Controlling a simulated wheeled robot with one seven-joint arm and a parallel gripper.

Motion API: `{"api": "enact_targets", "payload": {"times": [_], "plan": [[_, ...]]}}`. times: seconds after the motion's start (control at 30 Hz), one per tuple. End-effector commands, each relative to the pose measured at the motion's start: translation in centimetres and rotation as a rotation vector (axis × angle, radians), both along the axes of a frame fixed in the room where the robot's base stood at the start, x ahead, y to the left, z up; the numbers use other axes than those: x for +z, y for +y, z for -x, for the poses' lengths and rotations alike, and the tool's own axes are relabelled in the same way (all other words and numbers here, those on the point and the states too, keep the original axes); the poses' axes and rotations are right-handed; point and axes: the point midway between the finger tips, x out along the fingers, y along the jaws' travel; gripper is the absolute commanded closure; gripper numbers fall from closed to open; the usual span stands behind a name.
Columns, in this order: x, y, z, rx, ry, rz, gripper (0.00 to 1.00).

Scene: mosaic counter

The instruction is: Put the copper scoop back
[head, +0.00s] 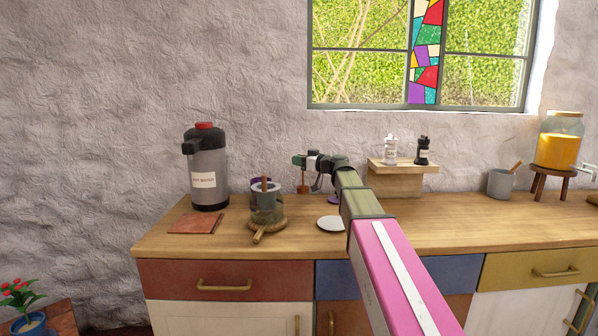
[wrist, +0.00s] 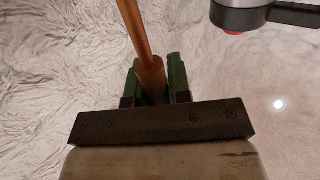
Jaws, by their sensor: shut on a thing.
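My gripper (head: 299,161) is held above the counter, to the right of the grey pot (head: 266,203). It is shut on the copper scoop, whose brown end (head: 303,188) hangs below the jaws in the head view. In the wrist view, the scoop's thin copper handle (wrist: 138,38) stands between the green jaws (wrist: 153,85) and runs out of the top of the picture. The rest of the scoop is hidden or cut off, so I cannot tell its full shape.
The hot water flask (head: 207,170) stands left of the pot; its red-topped end shows in the wrist view (wrist: 238,15). A red-brown tile (head: 196,226), a white disc (head: 331,223), a wooden stand (head: 396,180) with two shakers and a grey mug (head: 500,184) are on the counter.

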Motion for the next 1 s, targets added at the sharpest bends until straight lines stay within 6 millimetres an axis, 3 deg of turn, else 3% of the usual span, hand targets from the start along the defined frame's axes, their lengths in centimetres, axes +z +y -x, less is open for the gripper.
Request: {"api": "enact_targets", "payload": {"times": [0.33, 0.7, 0.73, 0.8, 1.0], "plan": [[-3.8, 0.0, 0.1, 0.0, 0.003, -0.001, 1.0], [-4.1, 0.0, 0.0, 0.0, 0.001, -0.001, 1.0], [-4.2, 0.0, 0.0, 0.0, 0.001, 0.001, 0.79], [-4.1, 0.0, 0.0, 0.0, 0.0, 0.0, 0.56], [-4.1, 0.0, 0.0, 0.0, 0.0, 0.0, 0.56]]}}
